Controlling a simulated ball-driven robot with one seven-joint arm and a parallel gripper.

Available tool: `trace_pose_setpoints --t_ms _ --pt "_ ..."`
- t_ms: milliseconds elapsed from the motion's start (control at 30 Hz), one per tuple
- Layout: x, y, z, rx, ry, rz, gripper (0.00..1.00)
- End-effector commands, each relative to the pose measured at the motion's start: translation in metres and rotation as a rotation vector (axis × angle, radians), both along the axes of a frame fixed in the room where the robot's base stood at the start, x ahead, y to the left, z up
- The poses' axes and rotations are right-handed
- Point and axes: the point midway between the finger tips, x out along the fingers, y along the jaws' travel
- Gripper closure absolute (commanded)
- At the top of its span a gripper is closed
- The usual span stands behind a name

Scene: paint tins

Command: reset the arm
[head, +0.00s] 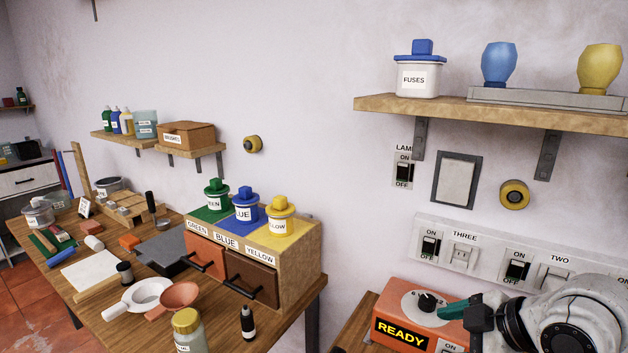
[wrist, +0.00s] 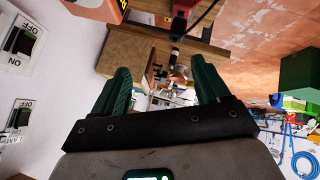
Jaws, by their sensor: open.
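My gripper (head: 455,308) shows at the lower right of the head view, with its green finger beside the black knob (head: 427,302) of the orange READY box (head: 400,325). I cannot tell whether the finger touches the knob. My white and black arm fills the lower right corner and hides part of that box. In the wrist view the two green fingers of my gripper (wrist: 162,86) stand wide apart with nothing held between them. The room appears turned in this view, and part of the orange box (wrist: 95,8) shows at the top.
A wall panel with switches (head: 515,270) is close above my arm. A wooden shelf (head: 490,111) with the FUSES jar (head: 417,78) and two bulbs is higher. The workbench on the left holds a drawer unit (head: 300,262) with three lidded paint tins, bowls and loose items.

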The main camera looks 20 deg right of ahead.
Motion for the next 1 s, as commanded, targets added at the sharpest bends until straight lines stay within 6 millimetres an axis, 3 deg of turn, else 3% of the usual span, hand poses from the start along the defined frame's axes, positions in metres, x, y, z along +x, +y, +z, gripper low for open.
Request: trace_pose_setpoints --t_ms 33,167,267,433,600,700,800,1000 --pt "-0.001 0.020 -0.019 0.073 0.036 -0.048 0.25" --pt "-0.015 0.052 -0.067 0.217 0.151 -0.212 0.25" --pt "-0.037 0.073 -0.108 0.291 0.262 -0.342 0.25" --pt "-0.098 0.096 -0.179 0.328 0.466 -0.574 0.25" --pt "-0.173 0.092 -0.232 0.252 0.623 -0.798 0.25" --pt "-0.209 0.081 -0.248 0.189 0.669 -0.897 0.25" --pt "-0.231 0.070 -0.256 0.140 0.688 -0.963 0.25" --pt "-0.243 0.062 -0.260 0.109 0.695 -1.003 0.25"
